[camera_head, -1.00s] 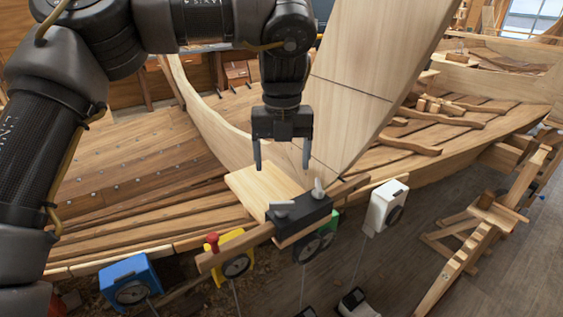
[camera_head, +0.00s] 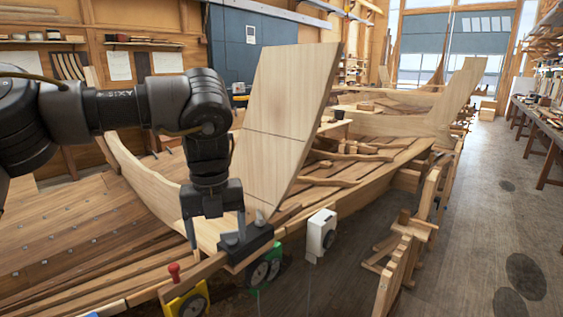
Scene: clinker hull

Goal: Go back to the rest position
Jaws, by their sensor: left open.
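My left gripper (camera_head: 217,232) points down with its two fingers apart, empty, over the near edge of the wooden boat hull (camera_head: 80,225). Its right finger is close to a black clamp block (camera_head: 246,240) on a wooden rail; I cannot tell whether they touch. The pale board lying beside the block is mostly hidden behind the gripper. A tall pale panel (camera_head: 284,110) rises behind the gripper. My right gripper is not in view.
A wooden trestle (camera_head: 405,250) stands at right. Open floor (camera_head: 490,245) lies farther right, with a workbench (camera_head: 545,125) along the wall.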

